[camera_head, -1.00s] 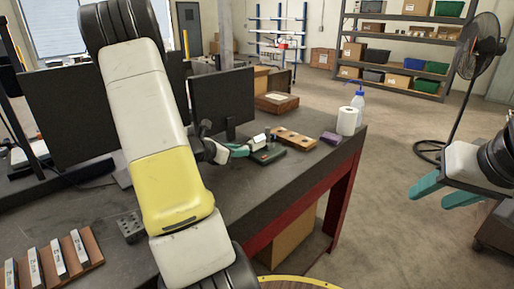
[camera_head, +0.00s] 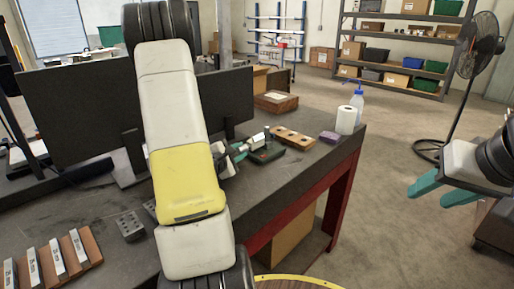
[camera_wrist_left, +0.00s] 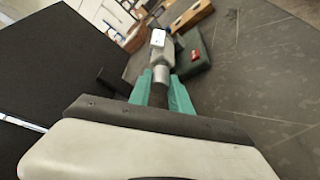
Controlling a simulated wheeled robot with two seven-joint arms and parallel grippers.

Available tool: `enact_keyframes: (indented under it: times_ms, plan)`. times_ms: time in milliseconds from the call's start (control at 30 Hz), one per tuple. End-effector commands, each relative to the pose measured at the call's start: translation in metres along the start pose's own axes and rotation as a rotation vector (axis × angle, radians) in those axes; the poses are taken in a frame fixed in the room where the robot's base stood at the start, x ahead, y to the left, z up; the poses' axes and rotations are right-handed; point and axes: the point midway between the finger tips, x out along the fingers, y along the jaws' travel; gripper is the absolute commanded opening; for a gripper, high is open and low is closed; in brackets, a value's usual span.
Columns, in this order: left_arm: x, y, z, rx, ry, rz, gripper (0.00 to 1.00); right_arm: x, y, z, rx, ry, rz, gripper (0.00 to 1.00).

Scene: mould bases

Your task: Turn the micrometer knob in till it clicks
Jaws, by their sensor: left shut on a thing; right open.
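The micrometer (camera_head: 256,141) stands in a dark green stand (camera_head: 267,155) on the workbench, right of my left arm. In the left wrist view, the silver micrometer (camera_wrist_left: 161,73) points toward me, with a pale label on its far end. My left gripper (camera_wrist_left: 160,91) has its teal fingers on both sides of the dark knob (camera_wrist_left: 159,93) and is shut on it. In the head view my left arm hides most of the left gripper (camera_head: 238,152). My right gripper (camera_head: 439,190) is open and empty, away from the bench at the right.
A wooden block with holes (camera_head: 292,139), a purple block (camera_head: 329,137), a paper roll (camera_head: 346,120) and a bottle (camera_head: 357,103) are beyond the stand. Monitors (camera_head: 85,112) stand behind my left arm. Labelled blocks (camera_head: 55,258) lie at the front left.

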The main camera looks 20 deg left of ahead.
Motion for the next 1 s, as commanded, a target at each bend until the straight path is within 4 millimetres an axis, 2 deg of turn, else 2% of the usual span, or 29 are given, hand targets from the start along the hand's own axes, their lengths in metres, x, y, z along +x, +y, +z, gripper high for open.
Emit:
enact_keyframes:
  times_ms: [400,1000]
  plan:
    - [-0.0001,-0.0033,-0.0006,0.209,0.0,0.083,0.0,0.0,0.0,0.0,0.0,0.0,0.0,0.46]
    - [0.0001,-0.0031,-0.0003,0.253,-0.001,0.102,0.0,0.0,0.0,0.0,0.0,0.0,0.0,0.46]
